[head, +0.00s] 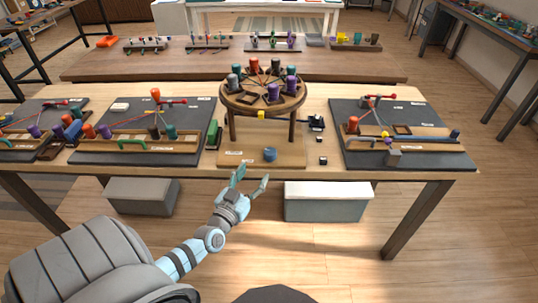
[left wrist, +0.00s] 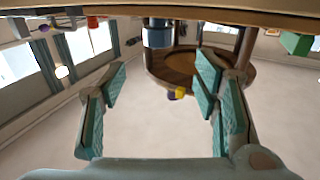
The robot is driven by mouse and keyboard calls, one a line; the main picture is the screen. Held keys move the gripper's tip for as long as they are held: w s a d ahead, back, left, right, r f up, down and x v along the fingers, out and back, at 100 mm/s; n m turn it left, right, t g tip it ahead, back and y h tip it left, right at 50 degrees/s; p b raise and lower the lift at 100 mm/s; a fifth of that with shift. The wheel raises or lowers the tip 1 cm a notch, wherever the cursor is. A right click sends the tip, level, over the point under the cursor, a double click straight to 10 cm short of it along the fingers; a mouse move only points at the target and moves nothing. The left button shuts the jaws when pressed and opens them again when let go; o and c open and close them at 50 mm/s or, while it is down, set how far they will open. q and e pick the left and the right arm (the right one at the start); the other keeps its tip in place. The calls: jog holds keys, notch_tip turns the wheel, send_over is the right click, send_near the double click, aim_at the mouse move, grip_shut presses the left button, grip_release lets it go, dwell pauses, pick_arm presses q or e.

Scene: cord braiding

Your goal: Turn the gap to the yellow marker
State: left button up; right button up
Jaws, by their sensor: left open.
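A round wooden braiding disc (head: 255,98) stands on legs above the table. Orange (head: 254,65), grey (head: 233,81), green (head: 291,71) and purple (head: 274,92) bobbins stand around it, with cords meeting near the middle. The front-left rim shows a stretch without bobbins. The yellow marker (head: 261,115) sits just below the front rim; it also shows in the left wrist view (left wrist: 179,93). A blue knob (head: 270,154) is on the base board (head: 236,156). My left gripper (head: 252,180) is open and empty, in front of the table edge, apart from knob and disc. My right gripper is not in view.
Dark boards with bobbins and red rods lie at left (head: 90,155) and right (head: 405,157) of the stand. A green block (head: 213,134) and small black pieces (head: 323,160) flank the base. Grey bins (head: 327,203) stand under the table.

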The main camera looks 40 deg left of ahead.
aim_at(267, 157)
pick_arm(q)
jog(key=x, duration=0.1)
jog(key=b+x, duration=0.1)
jog(key=x, duration=0.3)
jog(key=shift+f+b, duration=0.3)
jog(key=b+x, duration=0.2)
jog(key=x, duration=0.4)
jog(key=shift+w+f+b, duration=0.15)
jog(key=shift+w+b, duration=0.2)
jog(key=shift+w, duration=0.1)
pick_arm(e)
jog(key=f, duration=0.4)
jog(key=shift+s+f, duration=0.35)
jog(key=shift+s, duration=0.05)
pick_arm(q)
jog(key=shift+c, duration=0.5)
